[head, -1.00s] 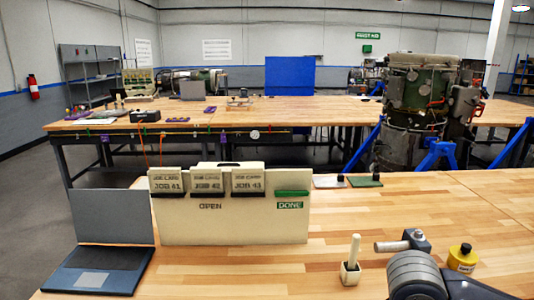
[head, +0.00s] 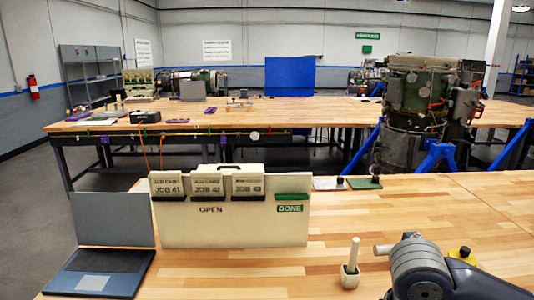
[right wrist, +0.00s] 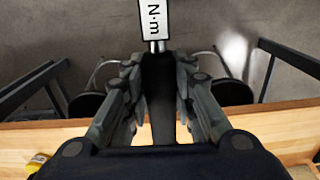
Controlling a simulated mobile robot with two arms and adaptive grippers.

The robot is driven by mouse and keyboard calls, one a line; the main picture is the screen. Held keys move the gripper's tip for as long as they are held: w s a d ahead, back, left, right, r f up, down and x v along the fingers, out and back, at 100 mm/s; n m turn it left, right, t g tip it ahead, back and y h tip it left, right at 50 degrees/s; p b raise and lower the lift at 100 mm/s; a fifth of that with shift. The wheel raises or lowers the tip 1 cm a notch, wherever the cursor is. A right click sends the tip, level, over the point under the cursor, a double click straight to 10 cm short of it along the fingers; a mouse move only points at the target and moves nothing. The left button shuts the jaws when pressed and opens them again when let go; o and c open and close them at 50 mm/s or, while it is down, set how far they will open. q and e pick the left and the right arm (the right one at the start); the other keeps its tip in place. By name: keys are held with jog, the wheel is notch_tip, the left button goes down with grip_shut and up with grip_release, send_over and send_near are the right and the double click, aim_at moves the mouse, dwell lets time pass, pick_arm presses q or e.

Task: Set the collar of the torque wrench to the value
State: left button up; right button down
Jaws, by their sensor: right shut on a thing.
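In the right wrist view, my right gripper (right wrist: 160,82) is shut on the torque wrench (right wrist: 154,22). The wrench's dark grip runs between the fingers. Beyond the fingertips a short bright metal neck leads to a white panel marked "N·m", cut off by the top edge. No collar value is readable. The held wrench lies over the table's edge, with floor behind it. In the head view, my right arm fills the lower right corner; its gripper and the wrench are hidden or out of frame. My left gripper is in neither current view.
A light pot with an upright stick (head: 350,264), a metal bar (head: 383,249) and a yellow container (head: 463,254) are near my right arm, the last two partly hidden. A job card board (head: 235,228) and laptop (head: 98,273) stand left. The table between is clear.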

jog(key=shift+r+p, duration=1.15)
jog(key=shift+r, duration=2.25)
jog(key=shift+f, duration=0.1)
